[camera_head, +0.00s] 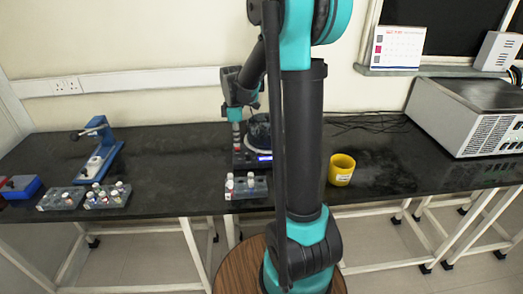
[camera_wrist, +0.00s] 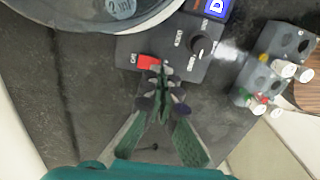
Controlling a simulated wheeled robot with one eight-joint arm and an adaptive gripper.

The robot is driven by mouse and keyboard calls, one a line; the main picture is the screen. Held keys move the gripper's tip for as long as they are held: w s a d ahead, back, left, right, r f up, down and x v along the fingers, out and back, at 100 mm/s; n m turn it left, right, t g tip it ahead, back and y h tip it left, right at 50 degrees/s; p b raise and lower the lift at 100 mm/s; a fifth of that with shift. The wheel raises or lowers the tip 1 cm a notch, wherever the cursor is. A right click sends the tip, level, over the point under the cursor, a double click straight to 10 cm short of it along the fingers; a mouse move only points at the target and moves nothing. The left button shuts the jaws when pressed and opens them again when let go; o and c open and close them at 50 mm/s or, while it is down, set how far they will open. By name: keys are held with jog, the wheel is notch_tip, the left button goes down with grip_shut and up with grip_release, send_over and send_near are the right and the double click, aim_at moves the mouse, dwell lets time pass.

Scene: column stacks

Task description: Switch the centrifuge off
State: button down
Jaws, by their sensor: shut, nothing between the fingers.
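The centrifuge is a dark unit with a lit blue display (camera_head: 264,158) in the head view, partly hidden behind my arm. The wrist view shows its grey control panel (camera_wrist: 178,58), with a red switch (camera_wrist: 148,62), a black knob (camera_wrist: 201,44) and a blue display (camera_wrist: 217,6). The rim of its round bowl (camera_wrist: 150,22) is at the top left. My gripper (camera_wrist: 160,72) is shut and empty, its fingertips at the lower right edge of the red switch. I cannot tell whether they touch it. My gripper (camera_head: 236,138) also points down over the centrifuge in the head view.
A grey tube rack (camera_head: 237,194) stands at the bench's front edge, close to the centrifuge; it shows at the right in the wrist view (camera_wrist: 272,58). A yellow cup (camera_head: 341,170) stands to the right. More racks (camera_head: 65,201) and a blue device (camera_head: 100,150) are on the left.

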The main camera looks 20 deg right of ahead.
jog(key=shift+f, duration=1.15)
dwell(0.9)
jog(key=shift+r, duration=2.5)
